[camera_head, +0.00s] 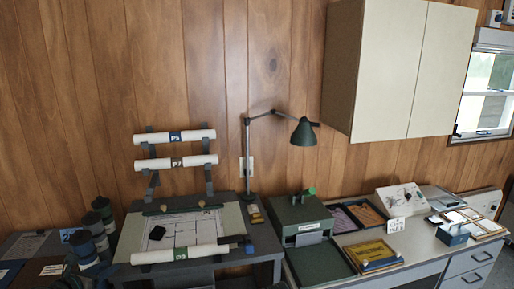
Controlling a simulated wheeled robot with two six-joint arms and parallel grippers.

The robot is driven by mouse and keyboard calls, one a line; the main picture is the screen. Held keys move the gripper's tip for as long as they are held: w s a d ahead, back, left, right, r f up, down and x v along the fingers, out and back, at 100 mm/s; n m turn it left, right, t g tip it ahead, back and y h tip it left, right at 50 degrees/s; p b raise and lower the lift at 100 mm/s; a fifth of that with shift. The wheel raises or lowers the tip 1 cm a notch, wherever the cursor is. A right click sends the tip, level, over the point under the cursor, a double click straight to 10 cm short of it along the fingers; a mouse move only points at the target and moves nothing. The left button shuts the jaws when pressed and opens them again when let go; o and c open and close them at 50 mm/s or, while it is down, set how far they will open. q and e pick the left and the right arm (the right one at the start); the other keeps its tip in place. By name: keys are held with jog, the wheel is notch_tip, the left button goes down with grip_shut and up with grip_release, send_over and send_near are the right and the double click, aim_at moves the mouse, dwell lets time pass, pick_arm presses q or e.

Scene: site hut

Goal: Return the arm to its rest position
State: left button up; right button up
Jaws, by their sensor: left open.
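My left arm shows at the lower left as stacked dark and pale round joints. Its gripper (103,203) is at the upper end, left of the desk; it is open and holds nothing that I can see. Its fingertips are small and hard to make out. It is apart from the rolls and the drawing board (210,226). A white roll (152,257) with a green label lies along the board's front edge. Two more white rolls, an upper one (158,138) and a lower one (155,163), rest on wall brackets. My right gripper is not in view.
A green desk lamp (303,131) stands behind the board. A green box (302,217), trays (318,264) and papers cover the right-hand counter (413,254). A cream cabinet (390,70) hangs above. A blue label (67,236) shows behind my left arm.

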pick_arm(q)
jog(key=s+d+f+m+g+h+p, duration=0.15)
jog(key=d+f+m+g, duration=0.25)
jog(key=d+m, duration=0.6)
jog(key=d+f+m+g+h, duration=0.25)
jog(key=d+m, duration=0.35)
jog(key=d, duration=0.8)
jog(key=s+d+f+m+g+y, duration=0.2)
jog(key=s+d+m, duration=0.5)
jog(key=m, duration=0.4)
jog(key=s+d+f+m+g+y+p, duration=0.1)
jog(key=s+d+m+g+y, duration=0.4)
jog(key=m, duration=0.6)
jog(key=shift+s+d+f+y, duration=0.3)
jog(key=shift+s+d+f, duration=0.5)
jog(key=shift+d, duration=1)
jog(key=shift+s+r, duration=0.2)
